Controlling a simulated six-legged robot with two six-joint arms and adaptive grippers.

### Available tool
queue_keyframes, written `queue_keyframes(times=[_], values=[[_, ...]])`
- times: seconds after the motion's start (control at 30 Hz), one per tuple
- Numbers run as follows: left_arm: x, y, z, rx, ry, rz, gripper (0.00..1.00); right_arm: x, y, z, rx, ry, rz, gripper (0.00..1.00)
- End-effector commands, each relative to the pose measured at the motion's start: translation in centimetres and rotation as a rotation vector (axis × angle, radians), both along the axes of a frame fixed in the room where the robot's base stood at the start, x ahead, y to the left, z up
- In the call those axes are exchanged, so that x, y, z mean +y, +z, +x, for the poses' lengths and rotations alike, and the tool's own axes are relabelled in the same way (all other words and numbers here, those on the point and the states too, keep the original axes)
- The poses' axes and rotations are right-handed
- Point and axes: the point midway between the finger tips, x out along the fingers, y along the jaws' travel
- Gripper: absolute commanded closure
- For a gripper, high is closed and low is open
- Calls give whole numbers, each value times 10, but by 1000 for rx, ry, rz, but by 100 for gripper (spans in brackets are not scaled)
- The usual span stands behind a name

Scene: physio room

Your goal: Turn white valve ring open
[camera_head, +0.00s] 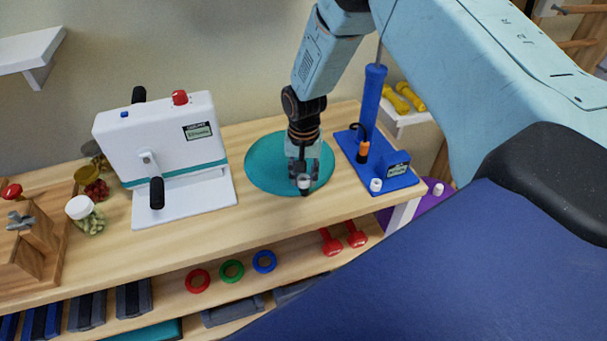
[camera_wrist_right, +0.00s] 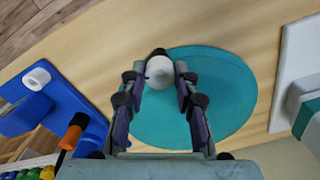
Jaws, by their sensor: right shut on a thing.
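The white valve ring (camera_wrist_right: 159,71) is a small white round piece with a black part (camera_wrist_right: 158,52) beyond it, at the edge of a round teal cushion (camera_wrist_right: 225,85). In the head view the ring (camera_head: 304,181) shows at the front edge of the cushion (camera_head: 262,163), partly hidden by my fingers. My right gripper (camera_head: 303,175) points down and is shut on the ring. In the wrist view the fingertips (camera_wrist_right: 160,75) sit on both sides of it. I cannot tell how far the ring is turned. My left gripper is not in view.
A blue pump (camera_head: 370,110) stands right of the cushion, with a white cap (camera_head: 376,185) on its base. A white crank machine (camera_head: 165,145) and jars (camera_head: 84,213) stand left. Coloured rings (camera_head: 232,271) and red dumbbells (camera_head: 343,238) lie on the shelf below.

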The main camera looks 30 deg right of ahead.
Motion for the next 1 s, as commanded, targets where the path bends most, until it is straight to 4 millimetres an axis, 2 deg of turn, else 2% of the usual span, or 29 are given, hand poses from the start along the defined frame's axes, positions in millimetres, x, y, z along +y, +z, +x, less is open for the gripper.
queue_keyframes(times=[1.0], values=[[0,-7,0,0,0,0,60,0,-2,0,-1,956,-2,100]])
